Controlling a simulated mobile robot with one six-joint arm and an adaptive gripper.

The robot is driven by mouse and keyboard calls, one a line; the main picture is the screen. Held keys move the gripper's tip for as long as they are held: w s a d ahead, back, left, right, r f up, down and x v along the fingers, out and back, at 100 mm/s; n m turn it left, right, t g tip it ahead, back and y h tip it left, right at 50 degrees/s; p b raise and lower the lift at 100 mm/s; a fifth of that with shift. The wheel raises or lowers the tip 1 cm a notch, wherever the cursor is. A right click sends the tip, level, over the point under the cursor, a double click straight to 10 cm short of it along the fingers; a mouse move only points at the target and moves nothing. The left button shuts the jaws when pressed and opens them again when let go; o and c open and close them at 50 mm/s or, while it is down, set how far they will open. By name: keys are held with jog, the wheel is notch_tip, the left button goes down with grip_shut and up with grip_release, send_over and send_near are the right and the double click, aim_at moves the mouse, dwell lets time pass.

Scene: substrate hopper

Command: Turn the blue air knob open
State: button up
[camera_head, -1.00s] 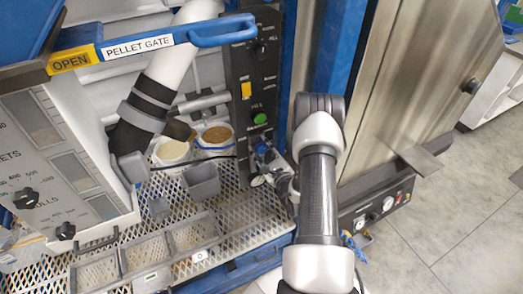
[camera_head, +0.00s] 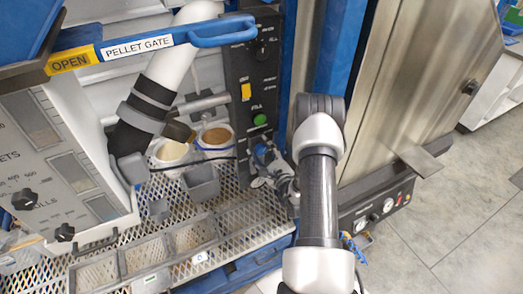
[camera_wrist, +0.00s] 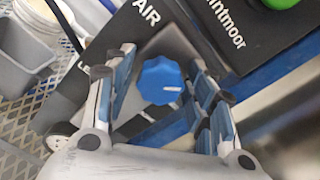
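The blue air knob (camera_wrist: 161,80) shows in the wrist view on the dark panel, beside the word AIR. A short white mark on its face points to the right. My gripper (camera_wrist: 162,66) is open, with one finger on each side of the knob. A gap shows between the knob and each finger, so I see no contact. In the head view my gripper (camera_head: 268,166) is at the lower part of the black control panel (camera_head: 252,90), and the knob is largely hidden there.
A green button (camera_head: 260,119) and a yellow switch (camera_head: 246,91) sit above on the panel. Grey bins (camera_head: 202,182) and two tubs (camera_head: 213,137) stand to the left near the mesh shelf (camera_head: 240,215). A steel cabinet (camera_head: 400,90) stands right.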

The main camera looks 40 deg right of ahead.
jog(key=shift+o, duration=0.5)
jog(key=shift+s, duration=0.1)
jog(key=v, duration=1.2)
jog(key=shift+a, duration=0.1)
